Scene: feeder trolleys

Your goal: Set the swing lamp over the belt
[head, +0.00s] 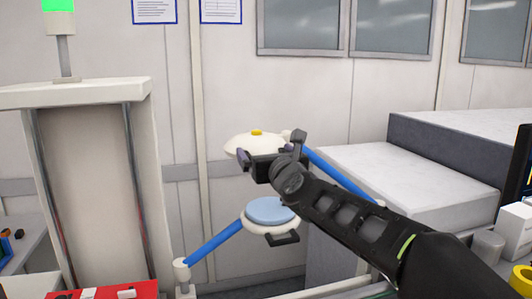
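A lamp head with a white domed shade (238,143) and a yellow knob on top hangs on a blue arm (336,175), which runs right to a post. My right gripper (271,149) is right in front of this shade and covers its lower right part. Its two fingers stand apart, one at each side of the dark palm. I cannot tell whether they touch the shade; any handle there is hidden. A second swing arm (214,243) carries a white ring with a pale blue disc (270,211) and a black handle (285,239), below the gripper. My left gripper is not in view.
A white post (184,278) bears the lower arm. A white-topped frame (75,94) with a green light stands at the left. A red panel (118,291) is at the lower left. Grey blocks (400,182) fill the right, behind my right arm. The belt is not clearly visible.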

